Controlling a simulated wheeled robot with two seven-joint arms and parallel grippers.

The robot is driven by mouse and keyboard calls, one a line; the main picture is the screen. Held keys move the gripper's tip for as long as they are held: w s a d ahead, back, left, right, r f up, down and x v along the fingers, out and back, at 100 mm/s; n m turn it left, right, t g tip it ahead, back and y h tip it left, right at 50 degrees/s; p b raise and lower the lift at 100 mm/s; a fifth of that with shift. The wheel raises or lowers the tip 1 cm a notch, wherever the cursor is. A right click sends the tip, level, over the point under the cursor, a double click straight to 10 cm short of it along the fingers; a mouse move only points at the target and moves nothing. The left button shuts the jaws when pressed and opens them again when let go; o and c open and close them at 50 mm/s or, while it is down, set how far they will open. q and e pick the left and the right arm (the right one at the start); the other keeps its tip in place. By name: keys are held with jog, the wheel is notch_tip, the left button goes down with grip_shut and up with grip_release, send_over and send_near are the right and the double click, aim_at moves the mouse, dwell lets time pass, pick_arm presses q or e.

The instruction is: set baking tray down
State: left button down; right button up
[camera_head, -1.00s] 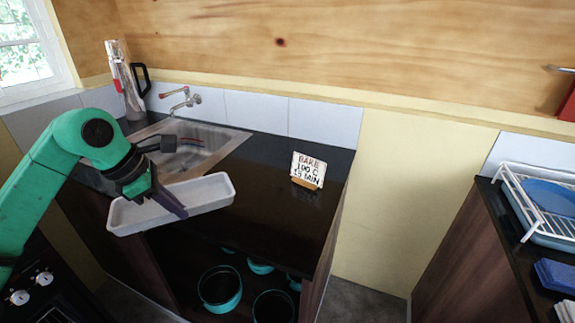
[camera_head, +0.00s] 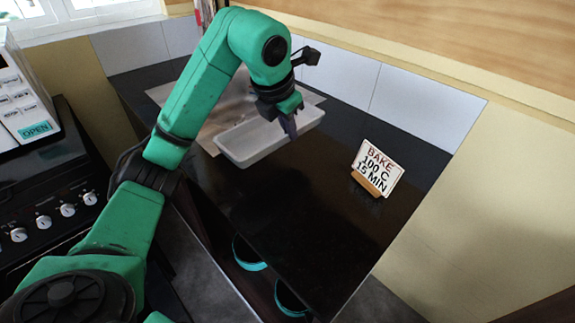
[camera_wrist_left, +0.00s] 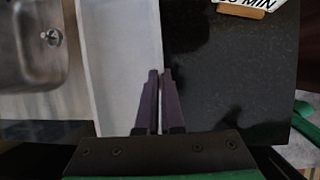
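The baking tray is a white, shallow, rectangular tray (camera_head: 262,146), roughly level over the dark counter (camera_head: 285,210) beside the sink. I cannot tell whether it touches the surface. My left gripper (camera_head: 291,132) reaches down onto the tray's near right rim. In the left wrist view the two dark fingers (camera_wrist_left: 159,76) are close together on either side of the right wall of the tray (camera_wrist_left: 128,60), with the sink (camera_wrist_left: 35,50) to its left. My right gripper is not in view.
A sign reading "BAKE 100 C 15 MIN" (camera_head: 378,170) stands on the counter to the right. Bare counter lies between it and the tray. Teal pots (camera_head: 247,255) sit under the counter. An oven with knobs (camera_head: 45,222) is at the left.

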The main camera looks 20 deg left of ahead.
pick_arm(q)
jog(key=f, duration=0.2)
jog(key=d+f, duration=0.1)
jog(key=f, duration=0.1)
jog(key=shift+d+f, duration=0.15)
jog(key=shift+f, duration=0.25)
jog(key=f, duration=0.4)
jog(key=shift+w+a+f, duration=0.25)
jog(key=shift+a, duration=0.1)
jog(key=shift+s+a+f, duration=0.1)
jog(key=shift+a+f, duration=0.05)
jog(key=shift+f, duration=0.2)
jog(key=shift+d+f, duration=0.25)
jog(key=c, duration=1.1)
grip_release()
jog(key=shift+o, duration=0.2)
jog(key=shift+a+r, duration=0.1)
jog(key=shift+a, duration=0.05)
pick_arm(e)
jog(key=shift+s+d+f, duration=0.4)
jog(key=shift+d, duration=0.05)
